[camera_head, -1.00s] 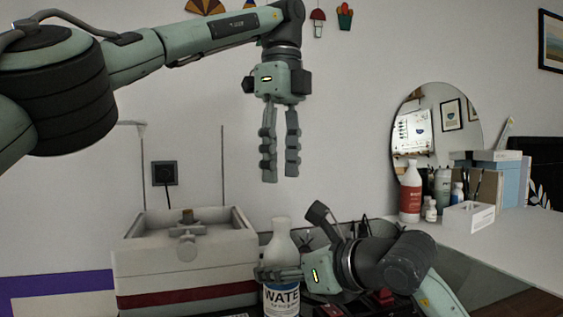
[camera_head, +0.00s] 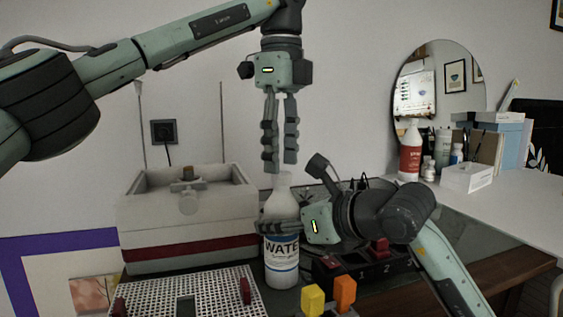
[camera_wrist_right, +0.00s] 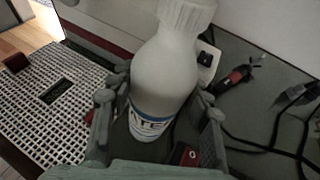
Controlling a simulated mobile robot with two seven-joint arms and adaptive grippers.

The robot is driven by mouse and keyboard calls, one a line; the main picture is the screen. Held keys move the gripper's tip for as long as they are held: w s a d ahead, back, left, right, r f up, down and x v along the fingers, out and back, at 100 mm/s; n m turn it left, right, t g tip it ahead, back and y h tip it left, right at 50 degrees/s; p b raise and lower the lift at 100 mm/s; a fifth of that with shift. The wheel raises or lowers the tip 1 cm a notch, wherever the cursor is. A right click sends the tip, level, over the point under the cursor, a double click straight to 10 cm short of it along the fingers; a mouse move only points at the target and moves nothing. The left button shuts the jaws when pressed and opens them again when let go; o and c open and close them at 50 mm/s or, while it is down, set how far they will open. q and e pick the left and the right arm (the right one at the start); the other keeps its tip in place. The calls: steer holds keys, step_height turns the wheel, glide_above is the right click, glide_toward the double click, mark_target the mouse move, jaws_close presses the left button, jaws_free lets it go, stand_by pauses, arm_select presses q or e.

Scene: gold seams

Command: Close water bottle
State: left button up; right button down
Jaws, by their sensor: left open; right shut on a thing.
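A white water bottle (camera_head: 282,257) with a blue-banded label stands upright at the centre of the bench. In the right wrist view the bottle (camera_wrist_right: 168,68) has a wide white ribbed cap (camera_wrist_right: 187,14) at its top; I cannot tell how tightly it sits. My right gripper (camera_head: 264,228) is shut around the bottle's body from the right, with a finger on each side in the right wrist view (camera_wrist_right: 160,108). The left gripper does not show in the right wrist view.
A grey-white box-shaped machine (camera_head: 187,222) stands behind and left of the bottle. A perforated plate (camera_head: 205,291) lies in front of it. Yellow (camera_head: 312,299) and orange (camera_head: 345,292) blocks are at the front. A red-labelled bottle (camera_head: 410,160) stands at the right by a round mirror (camera_head: 440,85).

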arm_select(q)
steer(key=shift+f, duration=1.1)
steer(key=shift+c, duration=0.6)
